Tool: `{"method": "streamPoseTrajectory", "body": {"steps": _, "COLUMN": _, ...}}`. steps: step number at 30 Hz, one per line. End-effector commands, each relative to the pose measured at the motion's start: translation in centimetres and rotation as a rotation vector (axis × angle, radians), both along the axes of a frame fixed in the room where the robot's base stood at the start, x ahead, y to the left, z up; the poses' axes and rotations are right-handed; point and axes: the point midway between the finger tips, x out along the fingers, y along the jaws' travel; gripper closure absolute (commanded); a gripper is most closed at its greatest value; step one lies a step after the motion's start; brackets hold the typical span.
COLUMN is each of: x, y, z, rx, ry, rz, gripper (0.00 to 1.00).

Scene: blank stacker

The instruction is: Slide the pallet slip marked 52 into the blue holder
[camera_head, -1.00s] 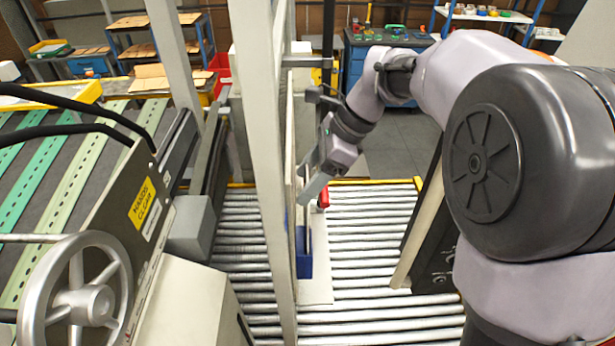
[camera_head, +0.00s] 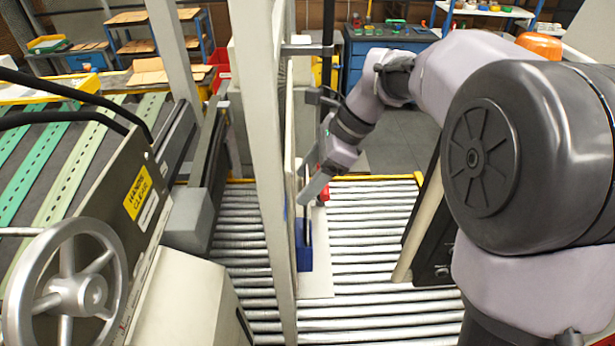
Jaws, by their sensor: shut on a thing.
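The blue holder (camera_head: 304,257) stands on a pale board over the rollers, just right of the tall cream post, which hides part of it. My gripper (camera_head: 304,199) points down and left, just above the holder, and is shut on a thin slip seen nearly edge-on. The slip is mostly hidden by the post and my gripper, and no number on it can be read. Its lower part seems to reach down to the holder; I cannot tell whether it is inside.
The cream post (camera_head: 264,150) stands close left of my gripper. A red part (camera_head: 324,194) is just right of it. Bare rollers (camera_head: 375,240) lie to the right. A handwheel (camera_head: 75,295) and a panel with a yellow sign (camera_head: 138,193) fill the left.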

Motion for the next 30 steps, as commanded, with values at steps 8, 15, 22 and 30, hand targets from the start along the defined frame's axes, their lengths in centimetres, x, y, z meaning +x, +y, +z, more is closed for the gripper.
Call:
{"method": "streamPoseTrajectory", "body": {"steps": 8, "x": 0.0, "y": 0.0, "z": -0.7, "rx": 0.0, "ry": 0.0, "rz": 0.0, "gripper": 0.98}}
{"method": "streamPoseTrajectory", "body": {"steps": 15, "x": 0.0, "y": 0.0, "z": -0.6, "rx": 0.0, "ry": 0.0, "rz": 0.0, "gripper": 0.25}}
{"method": "streamPoseTrajectory", "body": {"steps": 22, "x": 0.0, "y": 0.0, "z": -0.6, "rx": 0.0, "ry": 0.0, "rz": 0.0, "gripper": 0.14}}
{"method": "streamPoseTrajectory", "body": {"steps": 30, "x": 0.1, "y": -0.7, "z": 0.8, "rx": 0.001, "ry": -0.002, "rz": -0.002, "gripper": 0.14}}
